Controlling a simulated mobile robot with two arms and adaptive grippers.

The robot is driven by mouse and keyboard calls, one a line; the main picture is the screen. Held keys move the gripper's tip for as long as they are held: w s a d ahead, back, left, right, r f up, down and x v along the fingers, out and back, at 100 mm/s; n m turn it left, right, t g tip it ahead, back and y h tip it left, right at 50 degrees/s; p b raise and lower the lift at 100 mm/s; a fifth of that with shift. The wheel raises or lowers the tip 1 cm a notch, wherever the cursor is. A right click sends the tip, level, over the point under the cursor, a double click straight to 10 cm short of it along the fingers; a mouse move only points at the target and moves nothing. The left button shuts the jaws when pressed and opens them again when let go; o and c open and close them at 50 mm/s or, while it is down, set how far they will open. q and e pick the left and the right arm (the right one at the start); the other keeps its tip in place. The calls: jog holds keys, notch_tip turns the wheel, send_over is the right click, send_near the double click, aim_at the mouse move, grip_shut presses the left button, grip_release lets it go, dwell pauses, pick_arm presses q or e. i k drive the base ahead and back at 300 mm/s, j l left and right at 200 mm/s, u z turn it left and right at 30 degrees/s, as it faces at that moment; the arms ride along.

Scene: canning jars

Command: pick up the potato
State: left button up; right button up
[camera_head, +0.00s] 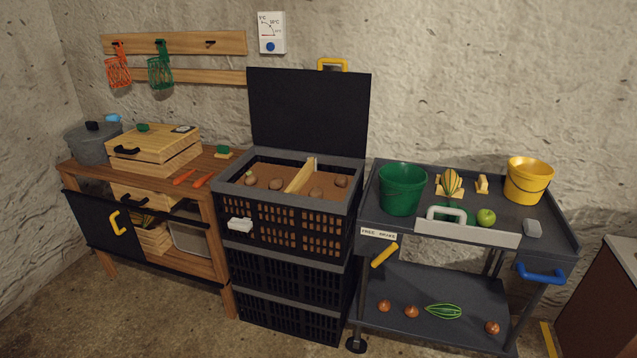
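Several small brown lumps that look like potatoes lie on the brown bed inside the open top of the black crate stack (290,212). A wooden divider (300,176) splits this bed. Left of it are a lump (250,179) and another lump (276,184); right of it are a third lump (316,193) and one more lump (341,182). I cannot tell which one is the task's potato. The crate's black lid (310,110) stands upright at the back. Neither of my grippers shows in this view.
A grey cart (400,226) stands right of the crate with a green bucket (402,190), a yellow bucket (528,181) and an apple (486,217). Onion-like bulbs (411,311) lie on its lower shelf. A wooden bench (205,165) with a slatted box (155,150) stands left.

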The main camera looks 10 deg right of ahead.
aim_at(252, 179)
jog(key=i+l+z, duration=0.1)
jog(key=i, duration=0.55)
jog(key=i+l+z, duration=0.15)
jog(key=i, duration=0.55)
